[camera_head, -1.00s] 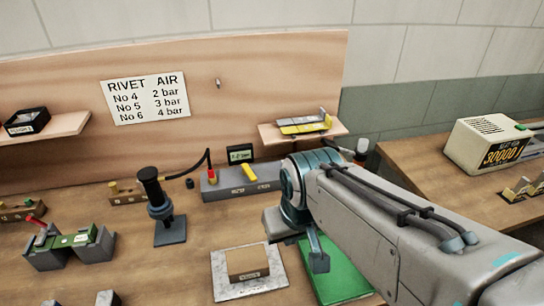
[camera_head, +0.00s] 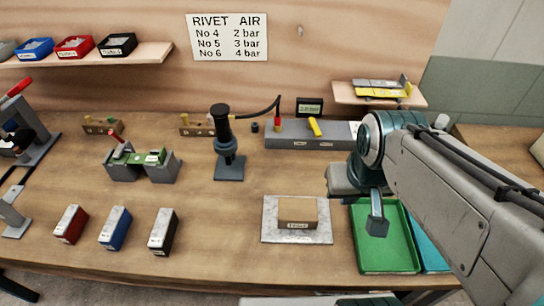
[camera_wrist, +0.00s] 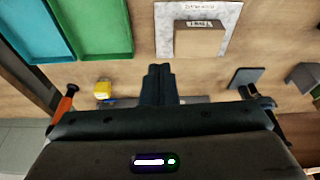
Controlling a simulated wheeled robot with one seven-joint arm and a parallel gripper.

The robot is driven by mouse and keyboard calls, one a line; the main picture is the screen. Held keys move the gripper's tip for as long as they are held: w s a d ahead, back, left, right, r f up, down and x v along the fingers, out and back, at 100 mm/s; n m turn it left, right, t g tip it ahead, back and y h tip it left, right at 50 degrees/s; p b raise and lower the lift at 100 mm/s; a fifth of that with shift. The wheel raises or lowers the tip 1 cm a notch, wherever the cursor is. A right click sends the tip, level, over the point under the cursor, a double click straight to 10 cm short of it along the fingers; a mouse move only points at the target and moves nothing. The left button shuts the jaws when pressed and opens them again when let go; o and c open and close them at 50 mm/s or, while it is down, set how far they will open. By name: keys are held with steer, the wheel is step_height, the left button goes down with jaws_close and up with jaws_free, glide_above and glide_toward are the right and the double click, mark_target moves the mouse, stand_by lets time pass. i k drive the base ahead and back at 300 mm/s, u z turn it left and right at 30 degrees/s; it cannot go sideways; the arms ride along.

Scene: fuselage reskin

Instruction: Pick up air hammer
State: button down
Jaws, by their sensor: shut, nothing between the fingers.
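The air hammer appears to be the dark upright tool (camera_head: 222,130) with a black hose, standing in a grey stand (camera_head: 230,168) left of the middle of the bench. The stand's plate also shows at the right in the wrist view (camera_wrist: 245,77), with the tool partly hidden by my gripper body. My gripper (camera_head: 377,222) is well to the right of the tool, above the green tray (camera_head: 380,262), pointing down. Its fingers (camera_wrist: 158,72) are together and empty in the wrist view.
A block (camera_head: 297,212) on a pale plate (camera_head: 270,232) lies between tool and gripper. A grey regulator unit (camera_head: 340,134) stands behind. Red (camera_head: 71,224), blue (camera_head: 115,228) and black (camera_head: 163,232) boxes stand at front left. A small shelf (camera_head: 420,99) overhangs at the back right.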

mark_target(220, 112)
steer(key=k, duration=1)
steer(key=u, duration=0.9)
steer(key=i, duration=0.75)
steer(key=z, duration=0.95)
